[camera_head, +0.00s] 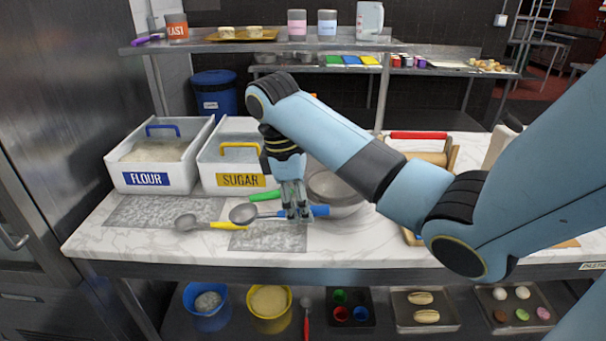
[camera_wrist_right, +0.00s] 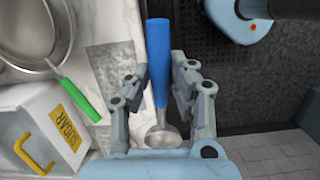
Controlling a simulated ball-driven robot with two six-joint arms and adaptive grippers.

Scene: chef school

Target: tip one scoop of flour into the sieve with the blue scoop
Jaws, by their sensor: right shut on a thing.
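The blue scoop has a blue handle (camera_head: 320,211) and a metal bowl (camera_head: 243,213). My right gripper (camera_head: 297,214) is shut on its handle, which also shows between the fingers in the wrist view (camera_wrist_right: 158,60). The bowl points left in the head view and looks empty. The scoop appears to be held above the counter; its exact height is unclear. The sieve (camera_head: 340,190), with a green handle (camera_head: 264,196), is partly hidden behind my right arm. The flour bin (camera_head: 147,179), holding pale flour (camera_head: 155,150), stands at the left. My left gripper is not in view.
The sugar bin (camera_head: 240,181) stands between the flour bin and the sieve. A yellow-handled scoop (camera_head: 229,226) lies left of the blue scoop. A red-handled rolling pin (camera_head: 418,135) is behind my arm. The marble counter (camera_head: 145,245) is clear along the front left.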

